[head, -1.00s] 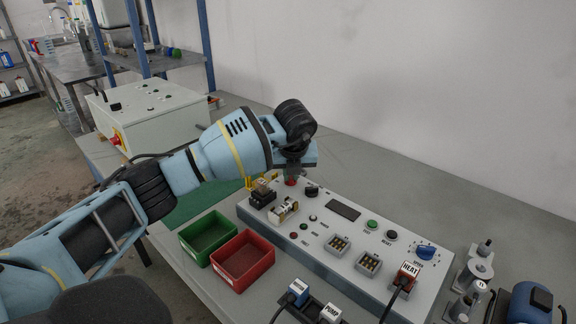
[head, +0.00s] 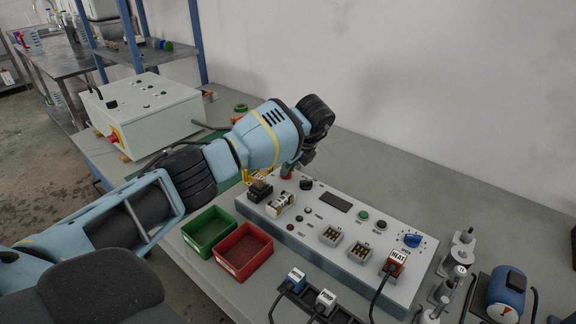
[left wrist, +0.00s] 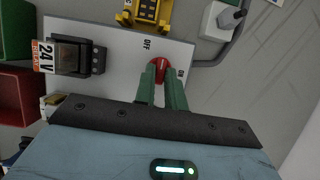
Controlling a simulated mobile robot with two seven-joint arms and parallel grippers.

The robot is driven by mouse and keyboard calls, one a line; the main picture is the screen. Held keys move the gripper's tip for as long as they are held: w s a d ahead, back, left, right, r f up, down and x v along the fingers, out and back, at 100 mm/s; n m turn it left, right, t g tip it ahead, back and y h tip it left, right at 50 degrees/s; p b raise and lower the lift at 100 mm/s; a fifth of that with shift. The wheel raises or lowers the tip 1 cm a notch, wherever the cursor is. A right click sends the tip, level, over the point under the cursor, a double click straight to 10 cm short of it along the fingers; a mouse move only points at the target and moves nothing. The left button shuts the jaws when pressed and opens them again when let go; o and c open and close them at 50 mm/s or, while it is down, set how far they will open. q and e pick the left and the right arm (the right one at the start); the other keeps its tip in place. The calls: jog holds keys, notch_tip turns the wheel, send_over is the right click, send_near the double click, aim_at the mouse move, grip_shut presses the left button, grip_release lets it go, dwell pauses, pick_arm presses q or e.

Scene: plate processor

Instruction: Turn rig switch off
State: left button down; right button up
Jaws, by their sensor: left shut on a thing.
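The rig switch is a red knob (left wrist: 160,66) on the white rig panel, with OFF printed at its upper left and ON at its right in the left wrist view. My left gripper (left wrist: 161,78) is shut on the knob with its two green fingers, one on each side. In the head view the left gripper (head: 288,168) points down at the red knob (head: 286,176) near the far left end of the rig panel (head: 330,222). The fingers hide part of the knob, and I cannot tell which label it points to.
A black 24 V block (left wrist: 75,57) and a yellow part (left wrist: 146,14) sit near the knob. Green (head: 207,232) and red (head: 243,253) bins stand in front of the panel. A grey control box (head: 143,112) is behind left. Bare bench lies behind right.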

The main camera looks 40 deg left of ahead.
pick_arm(q)
jog(key=shift+r+n, duration=0.1)
jog(key=shift+n, duration=0.2)
jog(key=c, duration=1.5)
grip_release()
jog(key=shift+o, duration=0.2)
jog(key=v, duration=0.7)
jog(key=shift+d+r, duration=0.2)
jog(key=shift+r, duration=0.1)
